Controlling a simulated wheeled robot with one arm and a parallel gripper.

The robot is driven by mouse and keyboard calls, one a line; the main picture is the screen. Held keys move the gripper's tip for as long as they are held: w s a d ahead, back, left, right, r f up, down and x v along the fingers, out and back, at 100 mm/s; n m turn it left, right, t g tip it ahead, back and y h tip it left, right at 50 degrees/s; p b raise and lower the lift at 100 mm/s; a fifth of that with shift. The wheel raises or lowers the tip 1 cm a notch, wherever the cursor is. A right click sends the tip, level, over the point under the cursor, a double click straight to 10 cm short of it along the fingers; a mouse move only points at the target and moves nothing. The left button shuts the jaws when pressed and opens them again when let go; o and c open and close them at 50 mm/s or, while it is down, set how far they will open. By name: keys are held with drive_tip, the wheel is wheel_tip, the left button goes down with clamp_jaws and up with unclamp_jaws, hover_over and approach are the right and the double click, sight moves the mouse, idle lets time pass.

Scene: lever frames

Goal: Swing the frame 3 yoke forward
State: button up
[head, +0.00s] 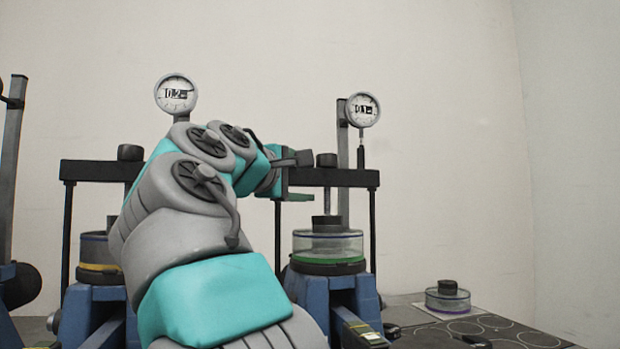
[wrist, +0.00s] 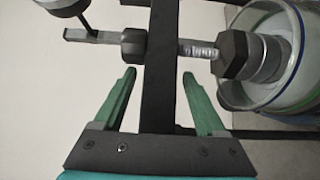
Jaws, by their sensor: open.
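The rightmost lever frame, which I take as frame 3 though no number is legible, has a dark yoke with a crossbar (head: 345,177) over a clear cylinder cell (head: 328,246) with a green band. The crossbar looks level on its upright rods. My gripper (head: 297,180) is at the left part of this crossbar. In the wrist view my gripper (wrist: 158,78) is open, with green fingers on either side of the dark yoke bar (wrist: 160,60). Gaps show between bar and fingers. The cell (wrist: 275,60) and a hex-headed screw (wrist: 233,55) show to the right. My arm hides part of the frame.
A dial gauge (head: 363,110) stands above the right frame, and another dial (head: 176,94) above the middle frame. The middle frame's crossbar (head: 95,171) is left of my arm. A small spare cell (head: 447,297) sits on the bench at right. Open wall lies behind.

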drive_tip(key=shift+x, duration=0.9)
drive_tip(key=shift+c, duration=0.2)
clamp_jaws()
idle(0.7)
